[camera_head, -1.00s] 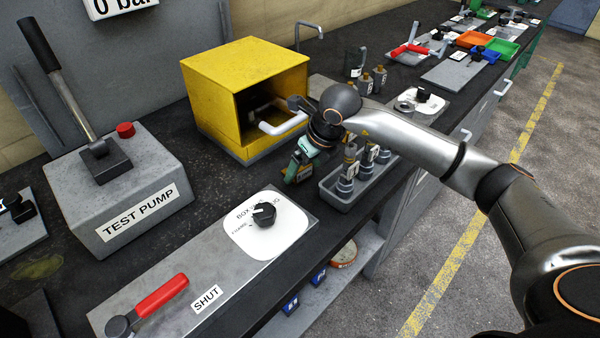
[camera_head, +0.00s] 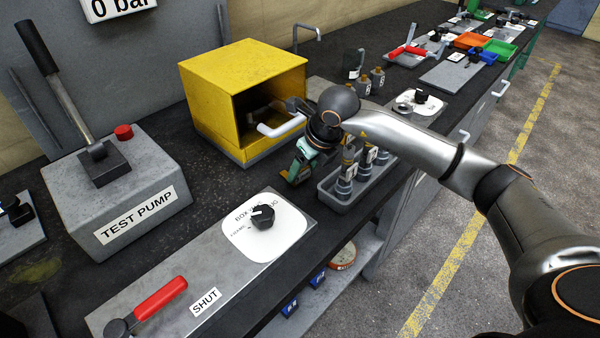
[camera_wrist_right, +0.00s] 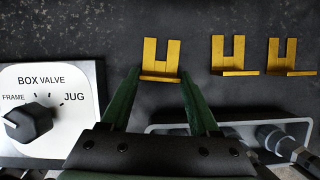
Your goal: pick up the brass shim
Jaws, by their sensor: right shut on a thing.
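Three L-shaped brass shims with notched uprights stand in a row on the dark bench in the right wrist view. The left one (camera_wrist_right: 161,58) is between the fingertips of my right gripper (camera_wrist_right: 160,73), which is shut on it by its sides. The middle shim (camera_wrist_right: 235,57) and the right shim (camera_wrist_right: 290,58) stand apart to the right, untouched. In the head view my right gripper (camera_head: 294,172) points down at the bench, in front of the yellow box, and its arm hides most of the shims. My left gripper is not in view.
A grey tray of fittings (camera_head: 338,203) is close beside the right gripper. The yellow box (camera_head: 215,95) with a white curved handle (camera_head: 282,128) stands behind it. The box valve knob (camera_head: 262,216) sits nearer, on its plate. The bench's front edge is close on the right.

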